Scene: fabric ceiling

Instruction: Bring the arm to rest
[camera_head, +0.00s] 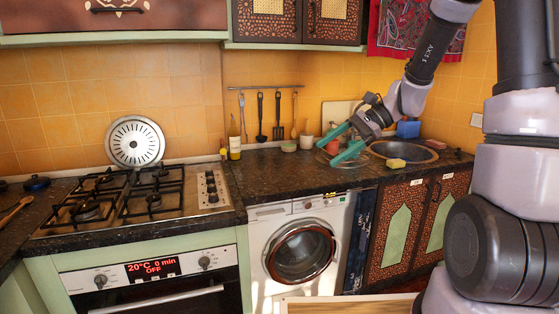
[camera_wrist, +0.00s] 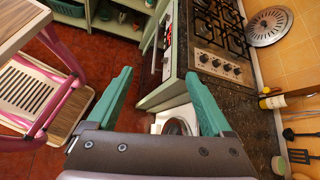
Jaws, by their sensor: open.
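My gripper (camera_head: 337,145) has green fingers and is open, with nothing between them. In the head view it hangs in front of the counter, left of the round sink (camera_head: 403,150), pointing left and down. My arm comes in from the right in the head view.
The dark counter (camera_head: 290,176) holds a gas stove (camera_head: 130,197), a yellow sponge (camera_head: 396,163) and a blue box (camera_head: 408,129). Utensils (camera_head: 261,117) hang on the wall.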

